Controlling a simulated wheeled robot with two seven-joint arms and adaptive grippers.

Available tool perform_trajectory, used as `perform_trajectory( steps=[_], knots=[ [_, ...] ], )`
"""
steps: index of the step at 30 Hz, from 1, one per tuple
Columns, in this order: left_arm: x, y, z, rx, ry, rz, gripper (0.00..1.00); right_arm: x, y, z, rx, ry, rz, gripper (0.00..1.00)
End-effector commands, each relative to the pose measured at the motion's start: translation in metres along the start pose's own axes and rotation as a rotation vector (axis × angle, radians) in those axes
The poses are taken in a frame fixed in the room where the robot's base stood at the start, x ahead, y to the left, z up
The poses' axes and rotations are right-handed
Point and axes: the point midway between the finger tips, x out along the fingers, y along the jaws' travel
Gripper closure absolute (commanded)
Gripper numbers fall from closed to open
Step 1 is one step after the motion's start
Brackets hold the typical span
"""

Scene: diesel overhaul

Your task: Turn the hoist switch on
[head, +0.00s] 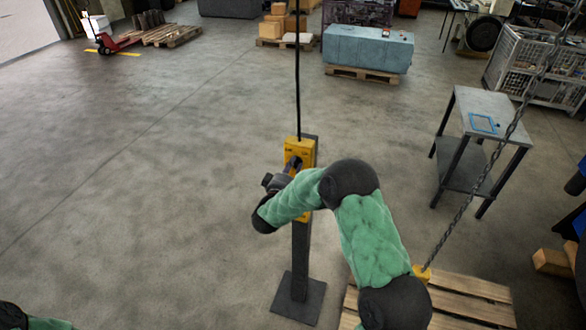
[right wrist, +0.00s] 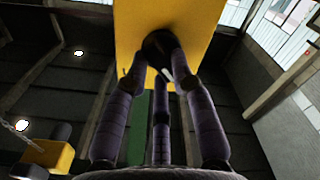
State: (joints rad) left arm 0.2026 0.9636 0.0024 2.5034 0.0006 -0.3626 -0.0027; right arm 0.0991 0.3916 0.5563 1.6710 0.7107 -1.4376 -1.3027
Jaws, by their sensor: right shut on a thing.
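The hoist switch is a yellow box (head: 305,148) on a dark post with a square base plate, standing on the floor in the middle of the head view. A dark cable runs up from it. In the right wrist view the yellow face (right wrist: 180,20) fills the top, with a dark round knob (right wrist: 158,44) on it. My right gripper (head: 292,164) is at the front of the box. Its fingers (right wrist: 160,70) are shut around the knob and partly hide it. A small white mark shows between the fingers. My left gripper is not in view; only part of that arm shows.
A chain with a yellow block (head: 423,273) hangs above a wooden pallet (head: 470,302) at lower right. A small metal table (head: 487,105) stands right of the post. The floor to the left is clear. Pallets and crates stand at the back.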

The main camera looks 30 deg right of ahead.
Motion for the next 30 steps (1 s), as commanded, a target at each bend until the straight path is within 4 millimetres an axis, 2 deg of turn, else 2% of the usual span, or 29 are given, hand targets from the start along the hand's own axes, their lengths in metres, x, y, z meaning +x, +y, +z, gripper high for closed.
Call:
perform_trajectory(
  steps=[8,30],
  knots=[
    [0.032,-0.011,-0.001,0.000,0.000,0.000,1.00,0.000,-0.002,0.003,0.196,0.003,0.002,1.00],
    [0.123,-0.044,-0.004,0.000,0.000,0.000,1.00,0.000,-0.001,0.009,0.899,0.004,0.001,1.00]
  ],
)
